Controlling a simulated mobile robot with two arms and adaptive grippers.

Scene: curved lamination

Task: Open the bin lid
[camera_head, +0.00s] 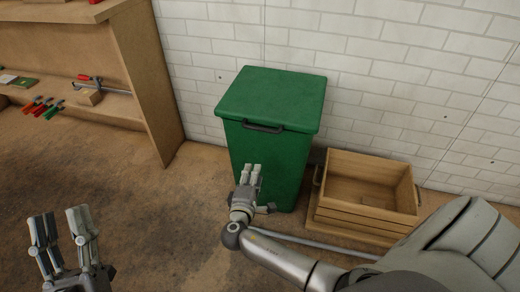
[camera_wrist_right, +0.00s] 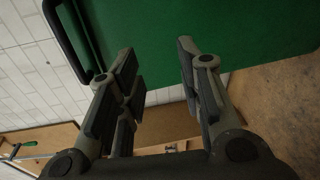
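The green bin (camera_head: 270,160) stands upright against the wall, with its flat lid (camera_head: 272,95) shut. A black bar handle (camera_head: 262,127) sits at the lid's front edge. My right gripper (camera_head: 250,173) is in front of the bin's front face, below the handle, open and empty. In the right wrist view its fingers (camera_wrist_right: 160,75) are spread, with the green bin (camera_wrist_right: 230,30) ahead and the black handle (camera_wrist_right: 68,45) off to the upper left, not between the fingers. My left gripper (camera_head: 60,222) is open and empty at the lower left, far from the bin.
A wooden crate (camera_head: 365,215) stands on the floor right of the bin. A wooden shelf unit (camera_head: 150,85) with small tools is at the left. A white brick wall (camera_head: 400,70) is behind the bin. The brown floor (camera_head: 150,215) between my grippers is clear.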

